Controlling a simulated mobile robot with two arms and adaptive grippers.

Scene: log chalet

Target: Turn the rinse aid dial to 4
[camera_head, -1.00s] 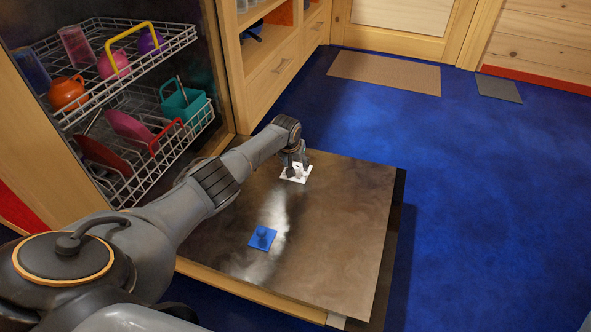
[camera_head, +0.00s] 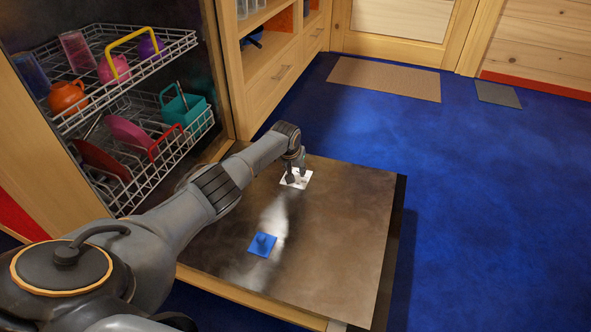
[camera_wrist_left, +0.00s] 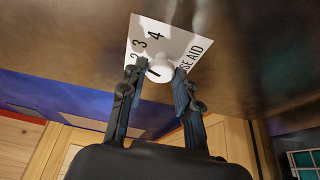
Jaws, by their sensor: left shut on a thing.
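The rinse aid dial is a small round white knob (camera_wrist_left: 160,68) on a white square plate (camera_head: 302,181) with black numbers and lettering. The plate (camera_wrist_left: 192,37) lies flat on the opened dishwasher door (camera_head: 340,235). In the left wrist view, 2, 3 and 4 run up the plate's left side and part of the lettering shows on the right. My left gripper (camera_wrist_left: 157,75) is shut on the knob, one finger on each side. It also shows over the plate in the head view (camera_head: 293,174). I cannot tell which number the knob points to. My right gripper is not in view.
A blue square plate with a blue knob (camera_head: 262,245) sits nearer on the door. The dishwasher's racks (camera_head: 150,165) at left hold cups, plates and a teal basket (camera_head: 183,106). Wooden drawers (camera_head: 282,75) stand behind. The blue floor at right is clear.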

